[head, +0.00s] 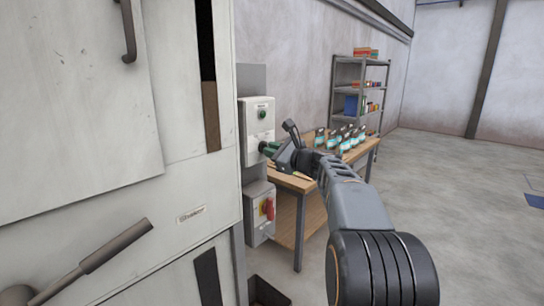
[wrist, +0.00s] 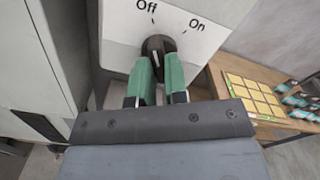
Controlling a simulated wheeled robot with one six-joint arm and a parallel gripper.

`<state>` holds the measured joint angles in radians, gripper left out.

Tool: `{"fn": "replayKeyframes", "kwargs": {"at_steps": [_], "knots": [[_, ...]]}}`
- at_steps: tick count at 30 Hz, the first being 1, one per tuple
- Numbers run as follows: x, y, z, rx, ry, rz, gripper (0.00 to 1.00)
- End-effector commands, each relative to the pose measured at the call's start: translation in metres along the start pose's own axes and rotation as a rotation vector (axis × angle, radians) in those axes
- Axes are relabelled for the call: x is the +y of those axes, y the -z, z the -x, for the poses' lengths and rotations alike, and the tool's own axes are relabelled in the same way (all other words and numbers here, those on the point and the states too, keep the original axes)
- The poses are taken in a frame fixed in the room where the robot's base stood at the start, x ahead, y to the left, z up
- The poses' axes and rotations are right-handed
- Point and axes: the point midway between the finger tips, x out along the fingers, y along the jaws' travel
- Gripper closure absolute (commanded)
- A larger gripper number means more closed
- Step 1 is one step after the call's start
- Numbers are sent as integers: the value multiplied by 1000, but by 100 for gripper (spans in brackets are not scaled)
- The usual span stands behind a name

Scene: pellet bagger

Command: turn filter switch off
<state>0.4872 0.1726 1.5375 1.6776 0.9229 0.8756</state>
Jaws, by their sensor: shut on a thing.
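The filter switch is a black rotary knob (wrist: 158,44) on a pale control box (head: 256,118), with "Off" at upper left and "On" at upper right of it in the wrist view. My gripper (wrist: 159,66) has its green fingers on both sides of the knob and is shut on it. In the head view my gripper (head: 268,148) reaches the box's front from the right and hides the knob there. A pale mark shows on the knob's face; I cannot tell surely which label it points to.
A green button (head: 262,115) sits above the knob. A lower box has a red switch (head: 267,208). A large pale cabinet (head: 85,120) with a lever (head: 115,245) stands at left. A wooden table (head: 290,184) with bagged goods is behind my arm. Open floor lies at right.

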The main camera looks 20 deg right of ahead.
Motion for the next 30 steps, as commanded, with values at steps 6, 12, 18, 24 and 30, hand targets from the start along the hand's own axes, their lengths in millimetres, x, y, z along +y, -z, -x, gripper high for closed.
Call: {"fn": "replayKeyframes", "kwargs": {"at_steps": [6,12,18,24,30], "knots": [[0,0,0,1,-1,20,100],[0,0,0,1,-2,22,100],[0,0,0,1,-2,21,80],[0,0,0,1,-1,20,61],[0,0,0,0,-1,19,61]]}}
